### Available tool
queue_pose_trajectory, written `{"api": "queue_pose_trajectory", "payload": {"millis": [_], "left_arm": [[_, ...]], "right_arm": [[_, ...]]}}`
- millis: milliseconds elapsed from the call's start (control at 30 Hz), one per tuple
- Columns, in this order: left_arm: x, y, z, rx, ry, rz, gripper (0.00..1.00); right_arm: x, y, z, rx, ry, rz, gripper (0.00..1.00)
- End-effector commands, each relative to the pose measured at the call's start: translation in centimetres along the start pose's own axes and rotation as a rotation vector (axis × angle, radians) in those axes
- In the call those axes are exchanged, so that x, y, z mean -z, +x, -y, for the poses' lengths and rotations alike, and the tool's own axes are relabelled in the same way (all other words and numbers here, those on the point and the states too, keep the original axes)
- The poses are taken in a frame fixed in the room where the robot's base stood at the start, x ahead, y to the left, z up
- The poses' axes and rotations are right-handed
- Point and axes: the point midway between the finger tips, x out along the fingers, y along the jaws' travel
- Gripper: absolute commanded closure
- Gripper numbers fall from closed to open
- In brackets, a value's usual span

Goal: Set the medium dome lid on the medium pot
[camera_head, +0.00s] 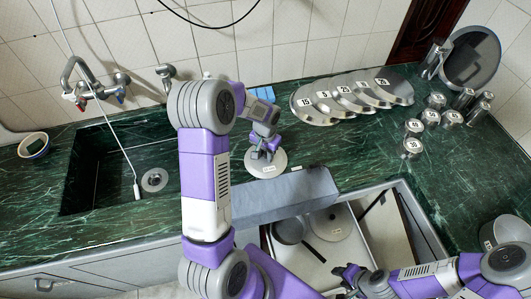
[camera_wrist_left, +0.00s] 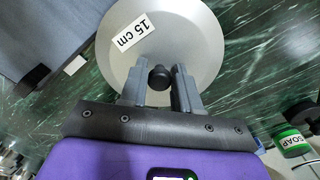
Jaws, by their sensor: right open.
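A round metal lid (camera_head: 267,166) with a white label lies on the green counter, just behind the open drawer. In the left wrist view the lid (camera_wrist_left: 195,40) reads "15 cm" and has a black knob (camera_wrist_left: 158,78). My left gripper (camera_head: 263,152) is right above the lid; its two fingers stand either side of the knob, with narrow gaps showing. My right gripper (camera_head: 349,274) is open and empty over the drawer at the bottom. A dark round pot (camera_head: 289,231) and a lighter round vessel (camera_head: 331,222) sit in the drawer. I cannot tell which is the medium pot.
Several labelled lids (camera_head: 352,94) lie in a row along the wall. Several small labelled canisters (camera_head: 430,117) and a large pan (camera_head: 473,57) are at the right. A pot (camera_head: 507,232) stands at the right edge. The sink (camera_head: 118,180) is at left. A soap container (camera_wrist_left: 292,143) is near.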

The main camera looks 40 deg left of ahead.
Motion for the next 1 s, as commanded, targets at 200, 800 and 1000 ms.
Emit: {"api": "queue_pose_trajectory", "payload": {"millis": [200, 800, 1000], "left_arm": [[-0.1, 0.1, 0.0, -0.001, 0.000, 0.002, 0.49], [0.1, -8.1, 0.0, 0.000, 0.000, -0.004, 0.49], [0.0, -11.2, 0.0, 0.000, -0.001, -0.001, 0.49]], "right_arm": [[0.0, 0.0, 0.0, 0.000, 0.000, 0.000, 0.57], [-0.1, -1.7, 0.6, 0.000, 0.000, 0.000, 0.57], [-0.1, -2.2, 0.8, 0.000, 0.000, 0.000, 0.57]]}}
